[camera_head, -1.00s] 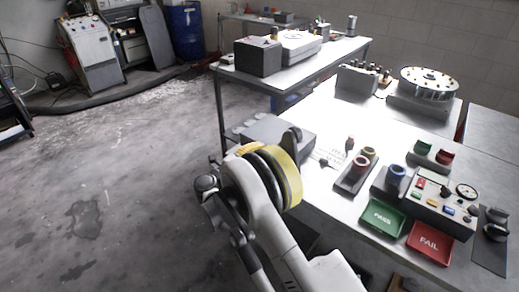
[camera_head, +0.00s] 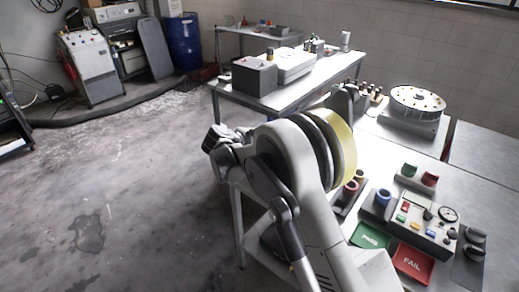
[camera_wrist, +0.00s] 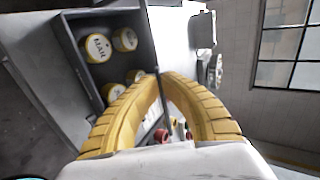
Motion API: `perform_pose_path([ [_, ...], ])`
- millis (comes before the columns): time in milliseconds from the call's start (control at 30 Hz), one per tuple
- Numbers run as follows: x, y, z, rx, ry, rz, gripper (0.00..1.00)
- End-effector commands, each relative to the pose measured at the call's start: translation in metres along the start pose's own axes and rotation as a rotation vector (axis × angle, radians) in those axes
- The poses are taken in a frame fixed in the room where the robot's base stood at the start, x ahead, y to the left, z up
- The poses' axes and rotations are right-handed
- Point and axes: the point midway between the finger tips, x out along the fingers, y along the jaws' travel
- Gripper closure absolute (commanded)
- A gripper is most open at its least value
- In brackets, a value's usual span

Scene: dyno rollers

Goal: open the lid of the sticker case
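In the wrist view the sticker case (camera_wrist: 72,42) is a dark grey box at upper left. Its inside is exposed and holds several round yellow rolls with white labels (camera_wrist: 98,47). The yellow ribbed fingers of my gripper (camera_wrist: 165,77) arch together in front, right of the rolls, with their tips close together. A thin dark strip runs between them; whether it is the lid's edge and whether they grip it cannot be told. A grey panel beside the box may be the lid or the table. In the head view my arm hides the case and the gripper.
In the head view the near table holds a green PASS tray (camera_head: 370,236), a red FAIL tray (camera_head: 413,264), a control box (camera_head: 425,221) and a round carousel (camera_head: 417,103). A back table (camera_head: 335,73) carries grey boxes. The floor at left (camera_head: 110,165) is open.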

Motion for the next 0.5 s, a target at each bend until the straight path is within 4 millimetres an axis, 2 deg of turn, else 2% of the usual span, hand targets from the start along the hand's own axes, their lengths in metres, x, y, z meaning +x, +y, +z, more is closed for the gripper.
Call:
perform_pose_path([
  [33,0.001,-0.014,-0.001,0.001,0.003,-0.002,1.00],
  [100,0.003,-0.028,-0.001,0.000,0.002,-0.003,1.00],
  [500,0.035,-0.099,-0.002,0.002,0.004,-0.004,1.00],
])
